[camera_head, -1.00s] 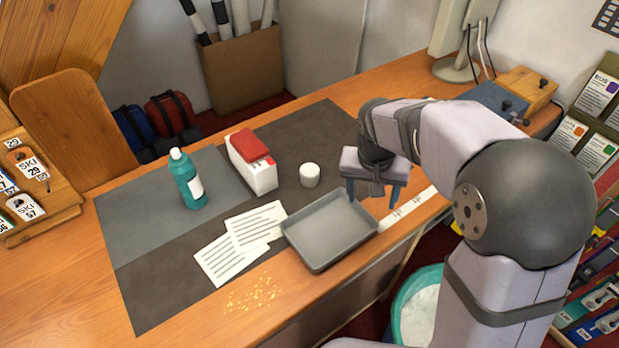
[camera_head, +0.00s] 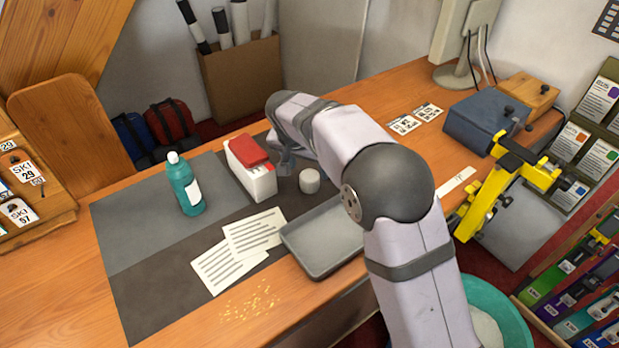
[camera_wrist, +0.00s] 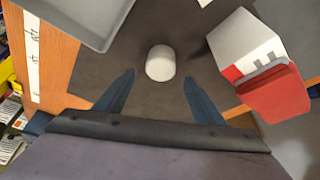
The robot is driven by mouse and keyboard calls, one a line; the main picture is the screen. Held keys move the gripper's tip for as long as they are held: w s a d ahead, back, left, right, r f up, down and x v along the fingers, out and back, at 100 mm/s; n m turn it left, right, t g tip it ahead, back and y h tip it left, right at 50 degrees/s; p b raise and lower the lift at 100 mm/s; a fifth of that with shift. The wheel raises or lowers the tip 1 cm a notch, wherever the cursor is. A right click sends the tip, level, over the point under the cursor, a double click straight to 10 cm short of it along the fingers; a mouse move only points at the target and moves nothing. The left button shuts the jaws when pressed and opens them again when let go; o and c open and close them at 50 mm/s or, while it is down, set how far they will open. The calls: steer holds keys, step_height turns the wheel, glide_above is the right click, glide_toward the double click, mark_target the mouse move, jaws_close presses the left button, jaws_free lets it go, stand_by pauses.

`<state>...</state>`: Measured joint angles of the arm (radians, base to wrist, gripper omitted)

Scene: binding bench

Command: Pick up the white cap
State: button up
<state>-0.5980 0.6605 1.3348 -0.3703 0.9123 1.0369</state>
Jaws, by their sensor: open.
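The white cap (camera_head: 309,180) is a short white cylinder standing on the dark mat, between the red-and-white box and the grey tray. In the wrist view the cap (camera_wrist: 160,63) sits ahead of my gripper (camera_wrist: 158,92), roughly centred between the two blue fingers and a little beyond their tips. The fingers are apart with nothing between them. In the head view my gripper (camera_head: 284,160) is behind the cap, close to the box, and partly hidden by my arm.
A white box with a red top (camera_head: 252,172) stands left of the cap. The grey tray (camera_head: 306,267) lies in front, partly covered by my arm. A teal bottle (camera_head: 185,186) and printed sheets (camera_head: 238,248) are further left. A yellow clamp (camera_head: 490,196) is at the right edge.

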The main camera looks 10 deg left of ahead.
mark_target(309, 176)
steer(key=shift+f+p, duration=0.55)
steer(key=shift+f, duration=0.1)
steer(key=shift+s+p+x, duration=0.15)
steer(key=shift+p+x, duration=0.35)
steer(key=shift+x, duration=0.6)
steer(key=shift+s+p+x, duration=0.1)
steer(key=shift+p+x, duration=0.35)
steer(key=shift+x, duration=0.6)
steer(key=shift+f, duration=0.1)
steer(key=c, duration=1.2)
